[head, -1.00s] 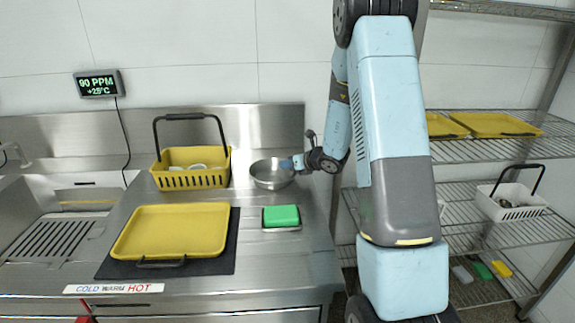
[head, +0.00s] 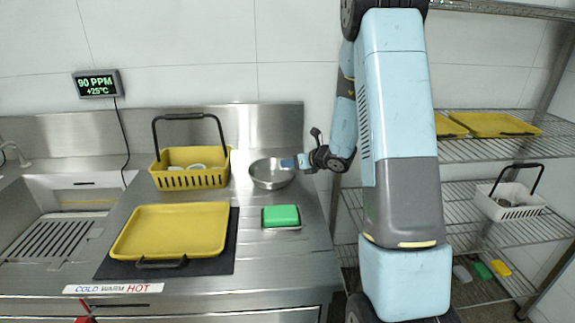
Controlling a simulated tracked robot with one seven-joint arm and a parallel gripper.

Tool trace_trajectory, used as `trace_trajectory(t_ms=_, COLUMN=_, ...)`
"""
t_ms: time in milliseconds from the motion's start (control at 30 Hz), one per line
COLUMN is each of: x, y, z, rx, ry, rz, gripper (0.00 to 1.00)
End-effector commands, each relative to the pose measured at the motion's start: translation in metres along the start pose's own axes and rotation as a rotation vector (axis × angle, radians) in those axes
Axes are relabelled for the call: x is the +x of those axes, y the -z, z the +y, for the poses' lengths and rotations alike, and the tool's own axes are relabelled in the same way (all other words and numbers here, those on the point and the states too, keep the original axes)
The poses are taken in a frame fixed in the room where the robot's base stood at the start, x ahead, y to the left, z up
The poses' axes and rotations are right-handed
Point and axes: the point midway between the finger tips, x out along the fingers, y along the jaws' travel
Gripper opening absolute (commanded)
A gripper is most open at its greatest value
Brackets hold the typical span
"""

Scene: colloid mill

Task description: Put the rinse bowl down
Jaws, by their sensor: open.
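The rinse bowl (head: 270,175) is a round steel bowl. It sits upright on the steel counter (head: 290,262), right of the yellow basket. My gripper (head: 290,163) is open at the bowl's right rim, reaching in from the right. The fingertips are small in this view, and I cannot tell whether they still touch the rim.
A yellow basket (head: 191,178) with a raised black handle stands left of the bowl. A green sponge (head: 281,215) lies in front of the bowl. A yellow tray (head: 171,230) lies on a dark mat (head: 104,268). A wire shelf (head: 480,195) stands at the right.

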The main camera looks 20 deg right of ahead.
Motion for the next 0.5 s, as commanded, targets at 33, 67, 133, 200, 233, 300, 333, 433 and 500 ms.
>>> trace_trajectory(t_ms=33, x=-0.009, y=-0.001, z=-0.001, rx=0.000, ry=0.002, rz=-0.002, gripper=0.41)
trace_trajectory(t_ms=67, x=-0.014, y=-0.001, z=0.000, rx=0.001, ry=0.002, rz=-0.002, gripper=0.41)
trace_trajectory(t_ms=133, x=-0.024, y=-0.001, z=0.000, rx=0.001, ry=0.002, rz=-0.002, gripper=0.41)
trace_trajectory(t_ms=200, x=-0.033, y=-0.001, z=0.000, rx=0.001, ry=0.001, rz=-0.002, gripper=0.41)
trace_trajectory(t_ms=233, x=-0.036, y=-0.001, z=0.000, rx=0.001, ry=0.001, rz=-0.001, gripper=0.41)
trace_trajectory(t_ms=300, x=-0.042, y=-0.001, z=0.000, rx=0.000, ry=0.001, rz=-0.001, gripper=0.41)
trace_trajectory(t_ms=333, x=-0.044, y=-0.001, z=0.000, rx=0.000, ry=0.000, rz=-0.001, gripper=0.41)
trace_trajectory(t_ms=433, x=-0.049, y=-0.003, z=0.004, rx=-0.017, ry=-0.009, rz=0.001, gripper=0.41)
trace_trajectory(t_ms=500, x=-0.053, y=-0.008, z=0.012, rx=-0.053, ry=-0.026, rz=0.004, gripper=0.41)
